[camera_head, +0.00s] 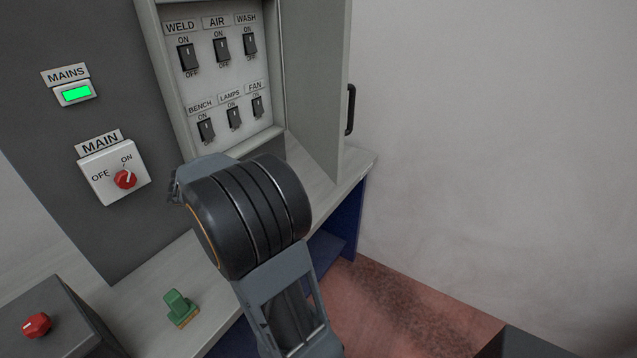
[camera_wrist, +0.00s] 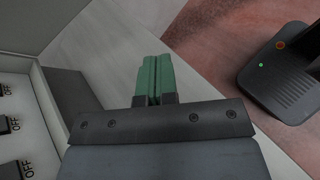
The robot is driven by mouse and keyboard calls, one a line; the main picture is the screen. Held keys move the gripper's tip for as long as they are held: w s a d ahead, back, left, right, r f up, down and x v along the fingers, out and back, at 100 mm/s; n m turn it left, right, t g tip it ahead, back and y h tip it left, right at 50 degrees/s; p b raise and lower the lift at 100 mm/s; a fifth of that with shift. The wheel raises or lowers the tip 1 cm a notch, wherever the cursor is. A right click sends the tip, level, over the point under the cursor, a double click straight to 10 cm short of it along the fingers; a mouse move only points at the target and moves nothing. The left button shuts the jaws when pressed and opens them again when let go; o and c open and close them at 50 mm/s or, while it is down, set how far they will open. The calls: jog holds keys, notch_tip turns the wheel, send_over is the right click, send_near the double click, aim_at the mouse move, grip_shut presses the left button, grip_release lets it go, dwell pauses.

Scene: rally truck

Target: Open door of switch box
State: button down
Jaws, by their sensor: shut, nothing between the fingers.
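The switch box (camera_head: 178,82) is mounted on a dark grey panel, its inside showing two rows of labelled black switches. Its grey door (camera_head: 318,75) stands wide open, swung out to the right. A black handle (camera_head: 349,110) is on the door's outer edge. My gripper (camera_wrist: 154,80) has green fingers, closed together and empty in the wrist view. In the head view my wrist hides the fingers, below the box and left of the door. Part of the box with switches (camera_wrist: 14,125) shows at the left of the wrist view.
A green lit MAINS lamp (camera_head: 76,94) and a MAIN switch with red knob (camera_head: 125,179) are left of the box. The right wall (camera_head: 490,140) is bare.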

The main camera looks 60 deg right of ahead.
aim_at(328, 171)
jog(key=w+d+f+n+g+h+b, duration=0.25)
jog(key=w+d+n+g+h, duration=0.2)
jog(key=d, duration=0.45)
jog(key=shift+m+t, duration=0.25)
jog(key=shift+m, duration=0.1)
jog(key=p+x, duration=0.4)
jog(key=x, duration=1)
jog(key=shift+s+f, duration=0.15)
jog(key=shift+s, duration=0.15)
